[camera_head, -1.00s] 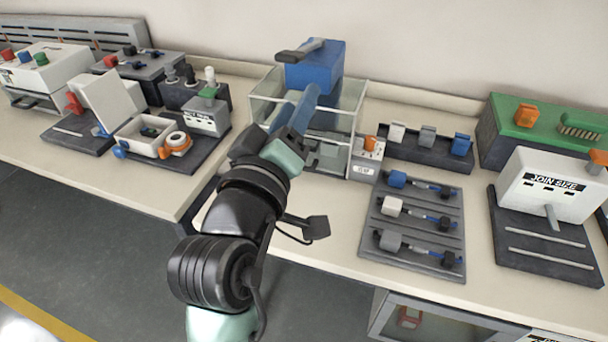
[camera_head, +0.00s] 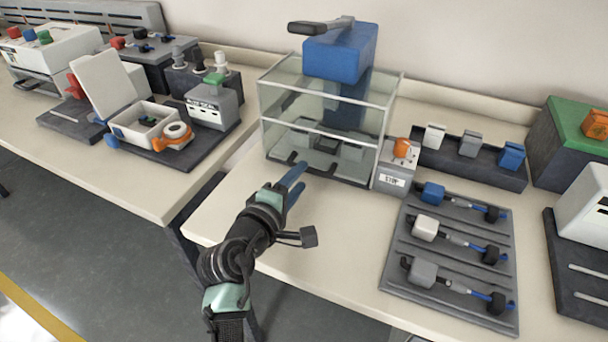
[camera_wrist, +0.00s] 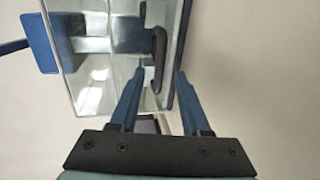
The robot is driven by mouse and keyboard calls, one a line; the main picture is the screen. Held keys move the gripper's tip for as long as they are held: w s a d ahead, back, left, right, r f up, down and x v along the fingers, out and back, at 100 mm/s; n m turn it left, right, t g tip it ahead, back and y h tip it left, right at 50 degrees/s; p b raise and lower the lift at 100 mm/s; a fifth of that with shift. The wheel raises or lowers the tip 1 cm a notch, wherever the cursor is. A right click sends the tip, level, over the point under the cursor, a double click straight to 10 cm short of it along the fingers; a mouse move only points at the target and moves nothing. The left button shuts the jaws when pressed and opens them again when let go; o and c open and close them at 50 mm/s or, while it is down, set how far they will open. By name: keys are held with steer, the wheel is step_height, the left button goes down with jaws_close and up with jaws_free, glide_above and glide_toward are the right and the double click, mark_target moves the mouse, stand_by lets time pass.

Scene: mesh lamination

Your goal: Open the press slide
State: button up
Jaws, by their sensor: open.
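The press (camera_head: 340,52) is a blue head with a black top lever over a clear, metal-framed enclosure. At its base sits a grey slide (camera_head: 322,152) with a dark handle (camera_head: 297,157) at the front. My gripper (camera_head: 299,176) has two blue fingers and is just in front of the handle at the enclosure's lower front. In the wrist view my gripper (camera_wrist: 160,73) is open, with the black handle (camera_wrist: 155,62) lying ahead, roughly between the fingertips. I cannot tell whether either finger touches it. The slide appears inside the enclosure.
A box marked STOP (camera_head: 394,172) with an orange button stands right of the press. A grey rack (camera_head: 450,265) of cable parts lies in front of it. A second bench at left holds an open white box (camera_head: 145,123). The bench in front of the press is clear.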

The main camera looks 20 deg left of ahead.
mark_target(306, 171)
steer(key=shift+x, duration=1.65)
jaws_close()
